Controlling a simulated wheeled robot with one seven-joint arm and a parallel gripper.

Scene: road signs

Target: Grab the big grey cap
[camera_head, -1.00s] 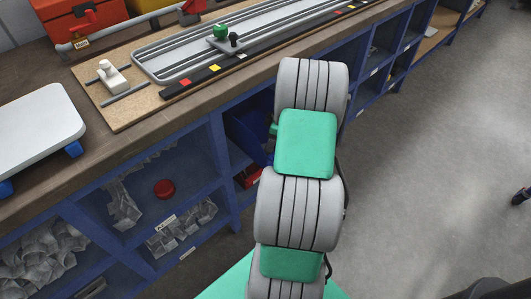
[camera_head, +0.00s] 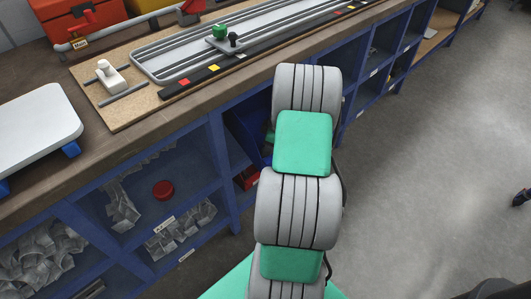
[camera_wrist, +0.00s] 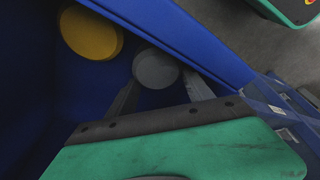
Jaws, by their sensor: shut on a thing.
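The big grey cap (camera_wrist: 153,66) is a round grey disc in the wrist view, inside a blue bin (camera_wrist: 35,75). My gripper (camera_wrist: 160,80) is shut on the grey cap, with one dark finger at each side of it. Part of the blue bin (camera_head: 243,128) also shows in the head view, on a shelf under the bench. There my arm hides the gripper and the grey cap.
A yellow cap (camera_wrist: 90,32) lies in the bin just left of the grey cap. The bin's blue wall (camera_wrist: 190,40) runs close along the right. Blue shelf dividers (camera_head: 222,170) and the bench edge (camera_head: 190,110) are near my arm. Open floor (camera_head: 440,170) lies right.

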